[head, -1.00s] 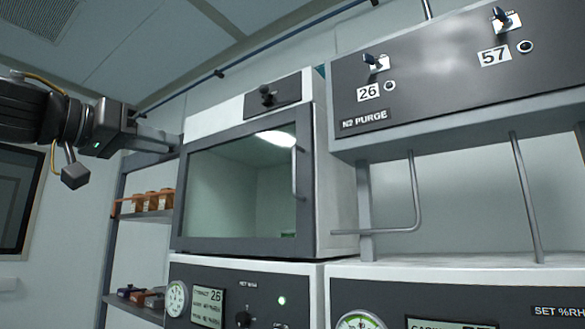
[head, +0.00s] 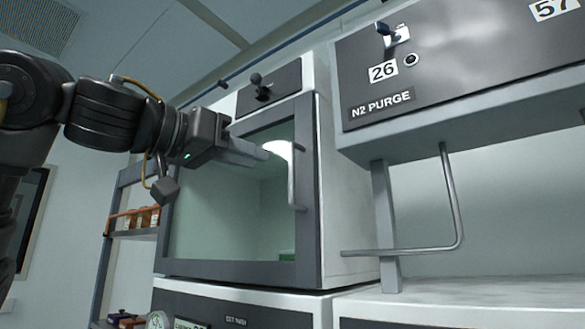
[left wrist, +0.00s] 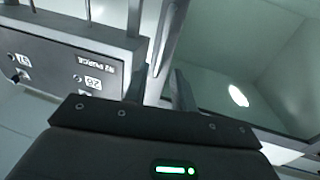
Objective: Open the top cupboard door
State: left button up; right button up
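The top cupboard (head: 345,200) is a white box with a dark-framed glass door (head: 215,215), which is shut. A slim vertical metal handle (head: 292,178) sits near the door's right edge. My left gripper (head: 262,153) reaches in from the left in front of the door, its tips just left of the handle's upper part. In the left wrist view the two fingers (left wrist: 160,90) stand apart with nothing held. The handle (left wrist: 165,45) shows ahead of them, roughly in line with the gap; I see no clear contact. My right gripper is not in view.
To the right, an N2 purge panel (head: 440,65) overhangs a bent metal rod (head: 452,200) and a post (head: 385,225). A shelf with orange-topped jars (head: 135,220) stands at the left. Another cabinet unit (head: 240,305) is below the cupboard.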

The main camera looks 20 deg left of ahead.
pick_arm(q)
jog(key=p, duration=0.4)
send_over(291, 198)
jog(key=shift+a, duration=0.25)
jog(key=shift+w+d+p, duration=0.1)
jog(key=shift+w+p, duration=0.05)
jog(key=shift+p, duration=0.2)
jog(key=shift+w+d+f, duration=0.1)
jog(key=shift+w, duration=0.05)
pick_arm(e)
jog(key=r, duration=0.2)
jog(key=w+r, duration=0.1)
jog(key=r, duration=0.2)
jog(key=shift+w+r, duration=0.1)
pick_arm(q)
grip_shut()
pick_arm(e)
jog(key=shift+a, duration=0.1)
